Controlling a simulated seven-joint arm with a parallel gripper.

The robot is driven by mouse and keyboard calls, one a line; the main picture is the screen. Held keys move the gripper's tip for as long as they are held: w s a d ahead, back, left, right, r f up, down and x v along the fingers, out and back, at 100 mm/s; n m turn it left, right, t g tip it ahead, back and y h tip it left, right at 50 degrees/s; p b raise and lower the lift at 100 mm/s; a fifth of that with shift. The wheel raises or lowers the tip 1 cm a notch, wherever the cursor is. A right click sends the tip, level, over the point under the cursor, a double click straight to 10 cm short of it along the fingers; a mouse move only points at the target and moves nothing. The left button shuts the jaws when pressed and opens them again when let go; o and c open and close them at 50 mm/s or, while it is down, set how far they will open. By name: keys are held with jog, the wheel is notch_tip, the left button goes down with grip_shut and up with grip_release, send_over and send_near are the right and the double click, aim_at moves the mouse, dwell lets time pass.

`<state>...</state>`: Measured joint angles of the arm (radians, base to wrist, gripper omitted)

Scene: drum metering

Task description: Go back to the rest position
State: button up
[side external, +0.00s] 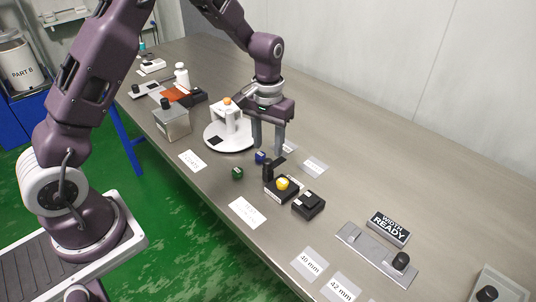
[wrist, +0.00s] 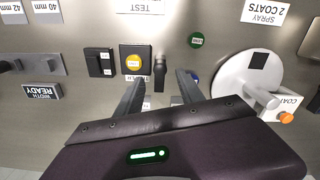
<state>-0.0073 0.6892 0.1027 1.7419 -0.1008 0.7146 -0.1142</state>
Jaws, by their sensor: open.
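My gripper (side external: 268,150) points down over the table, its two fingers apart with nothing between them. In the side view the fingertips are close to the black box with a yellow button (side external: 282,184) and its upright black lever (side external: 268,172). A small blue piece (side external: 260,157) shows near the left finger. In the wrist view my gripper (wrist: 158,88) is also open, with the yellow button (wrist: 133,62) and the black lever (wrist: 160,72) beyond the fingertips. The blue piece (wrist: 194,77) is partly hidden by the right finger. No marked rest position is seen.
A white round turntable (side external: 213,143) with a white stand and orange knob is just left of my gripper. A green piece (side external: 237,173) and a black switch box (side external: 308,205) are nearby. A metal slide fixture (side external: 370,252) lies front right. The back right table is clear.

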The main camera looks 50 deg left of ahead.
jog(key=shift+r, duration=0.85)
jog(key=s+d+r+m+t, duration=0.1)
jog(key=s+r, duration=0.5)
jog(key=r, duration=0.2)
jog(key=s+d+r+t, duration=0.1)
jog(key=s+r+t, duration=0.1)
jog(key=s+r, duration=0.45)
jog(key=s+d+r+m+t, duration=0.1)
jog(key=s+r+m+t, duration=0.1)
jog(key=s, duration=1.3)
jog(key=shift+r+t, duration=0.3)
jog(key=shift+r, duration=0.55)
